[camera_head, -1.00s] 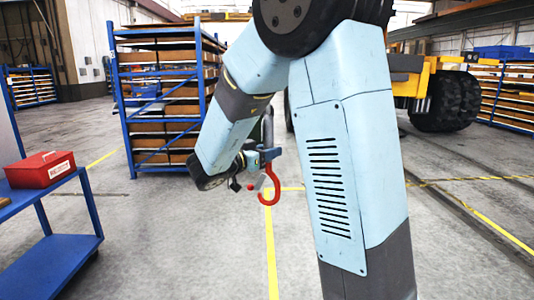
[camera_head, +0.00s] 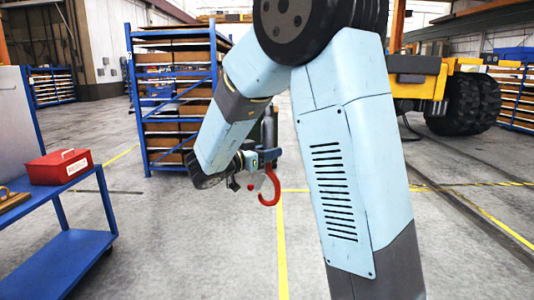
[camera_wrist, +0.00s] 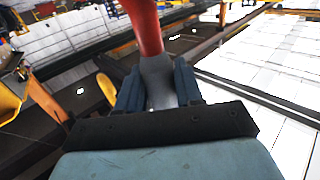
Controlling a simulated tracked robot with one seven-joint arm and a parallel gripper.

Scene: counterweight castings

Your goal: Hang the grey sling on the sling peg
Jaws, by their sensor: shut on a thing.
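My gripper (camera_head: 268,155) is shut on the grey sling (camera_head: 268,130), held in the air ahead of me. The sling's grey upper part stands above the jaws, and a red hook (camera_head: 276,187) hangs below them, clear of the floor. In the wrist view, my gripper (camera_wrist: 158,88) has its two dark blue fingers on either side of the grey part (camera_wrist: 157,72); a red part (camera_wrist: 147,28) runs on beyond it. I cannot make out the sling peg in either view.
A blue cart (camera_head: 75,262) with a red box (camera_head: 59,167) stands at the left. A blue rack (camera_head: 140,100) stands behind my gripper. A yellow vehicle with a black tyre (camera_head: 472,104) is at the right. The floor (camera_head: 190,250) between cart and arm is clear.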

